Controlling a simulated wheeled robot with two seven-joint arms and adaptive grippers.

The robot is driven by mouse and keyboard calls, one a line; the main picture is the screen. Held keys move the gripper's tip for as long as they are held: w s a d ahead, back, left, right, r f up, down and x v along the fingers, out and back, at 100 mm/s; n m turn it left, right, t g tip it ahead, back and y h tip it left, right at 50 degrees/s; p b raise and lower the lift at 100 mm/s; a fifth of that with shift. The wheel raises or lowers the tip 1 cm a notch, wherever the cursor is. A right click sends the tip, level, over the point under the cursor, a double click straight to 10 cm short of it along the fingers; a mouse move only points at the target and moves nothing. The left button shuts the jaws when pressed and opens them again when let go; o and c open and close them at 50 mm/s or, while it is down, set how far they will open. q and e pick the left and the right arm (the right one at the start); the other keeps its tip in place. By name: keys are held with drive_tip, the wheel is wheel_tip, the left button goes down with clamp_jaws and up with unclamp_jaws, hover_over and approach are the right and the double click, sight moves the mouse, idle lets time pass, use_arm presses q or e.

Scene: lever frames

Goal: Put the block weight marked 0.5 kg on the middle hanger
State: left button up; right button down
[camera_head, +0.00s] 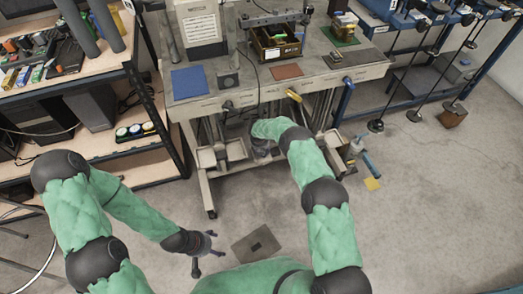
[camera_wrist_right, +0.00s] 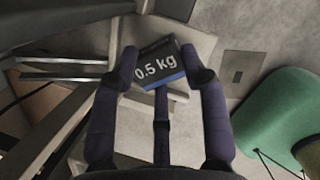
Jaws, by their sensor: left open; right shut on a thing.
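The block weight (camera_wrist_right: 156,66), dark with a blue edge and marked "0.5 kg", is between the fingertips of my right gripper (camera_wrist_right: 160,78) in the right wrist view. In the head view my right gripper (camera_head: 263,150) is below the front of the workbench, partly hidden by its own arm; the block cannot be made out there. Pale hanger pans (camera_head: 206,157) and (camera_head: 236,149) hang under the bench, left of my right gripper. Which one is the middle hanger is not clear. A pale surface (camera_wrist_right: 185,45) shows behind the block. My left gripper (camera_head: 205,246) is open and empty above the floor.
The workbench (camera_head: 350,68) has a blue mat (camera_head: 189,82), a red mat (camera_head: 286,71) and a wooden box (camera_head: 276,42) on it. A shelf rack (camera_head: 110,78) stands left. A grey floor plate (camera_head: 258,244) lies in front.

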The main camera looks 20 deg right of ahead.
drive_tip(key=c, duration=0.6)
unclamp_jaws()
drive_tip(key=shift+c, duration=0.2)
drive_tip(key=p+v, duration=0.3)
drive_tip(key=v, duration=0.3)
drive_tip(key=s+a+f+m+g+y, duration=0.1)
drive_tip(key=s+a+m+y, duration=0.2)
drive_tip(key=s, duration=0.5)
drive_tip(key=s+a+f+m+g, duration=0.1)
drive_tip(key=s+a+m, duration=0.35)
drive_tip(key=s, duration=0.45)
drive_tip(key=s+a+m+g+y, duration=0.15)
drive_tip(key=s+m, duration=0.25)
drive_tip(key=s, duration=0.4)
drive_tip(key=s+r+m, duration=0.3)
drive_tip(key=s+m, duration=0.4)
drive_tip(key=m, duration=0.2)
drive_tip(key=s+r+m+t+y, duration=0.1)
drive_tip(key=s+r+m, duration=0.3)
drive_tip(key=s+m, duration=0.4)
drive_tip(key=shift+s+a+m, duration=0.25)
drive_tip(key=shift+a+m, duration=0.1)
drive_tip(key=shift+m, duration=0.5)
